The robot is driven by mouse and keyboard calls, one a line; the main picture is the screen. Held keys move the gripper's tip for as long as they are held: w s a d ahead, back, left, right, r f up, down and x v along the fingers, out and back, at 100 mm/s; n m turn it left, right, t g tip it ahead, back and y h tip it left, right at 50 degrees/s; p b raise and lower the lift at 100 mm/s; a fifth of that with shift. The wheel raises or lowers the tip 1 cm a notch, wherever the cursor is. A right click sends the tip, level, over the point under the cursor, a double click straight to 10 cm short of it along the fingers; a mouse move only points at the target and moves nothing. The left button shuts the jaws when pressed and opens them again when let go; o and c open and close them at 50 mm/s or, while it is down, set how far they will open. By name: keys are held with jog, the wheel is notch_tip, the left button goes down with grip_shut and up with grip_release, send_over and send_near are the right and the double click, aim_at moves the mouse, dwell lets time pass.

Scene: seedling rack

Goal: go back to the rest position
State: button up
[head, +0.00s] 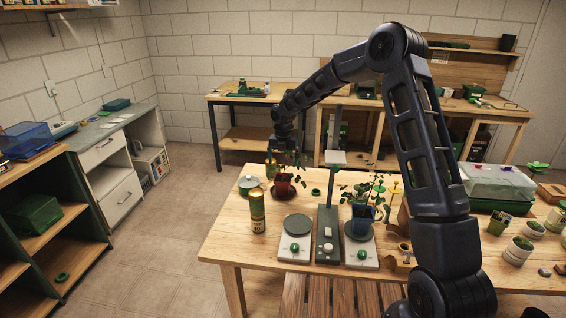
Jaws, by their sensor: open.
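My arm reaches from the right foreground up and over the wooden table (225,240). My gripper (284,158) hangs at the arm's end, pointing down, small and dark in the view. It is open. A red pot (284,188) with a leafy seedling stands on the table just below it. The seedling's leaves come up close to the fingers. I cannot tell whether they touch.
A green-and-yellow can (257,212), two scales with green knobs (295,250), and a blue pot (362,218) with a plant stand on the table. A clear-lidded propagator (497,182) and several small pots sit at right.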

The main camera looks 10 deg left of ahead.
jog(key=s+d+r+m+t+h, duration=0.1)
jog(key=d+r+t, duration=0.2)
jog(key=d+r, duration=0.5)
jog(key=s+d+r+m+t+h, duration=0.2)
jog(key=d+r+t, duration=0.2)
jog(key=r, duration=0.8)
jog(key=s+d+r+m+t+h, duration=0.1)
jog(key=d+r+t, duration=0.2)
jog(key=d+r, duration=0.5)
jog(key=s+d+r+m+g, duration=0.2)
jog(key=s+d+m+g, duration=0.2)
jog(key=s+d+m, duration=1.25)
jog(key=s+d+f+m+y, duration=0.2)
jog(key=s+d+f+m, duration=0.1)
jog(key=s+m, duration=0.4)
jog(key=s+d+f+m+g+y, duration=0.1)
jog(key=s+d+f+m+y, duration=0.1)
jog(key=s+m, duration=0.6)
jog(key=shift+s+d+f, duration=0.6)
jog(key=shift+s+d, duration=0.4)
jog(key=shift+m, duration=0.25)
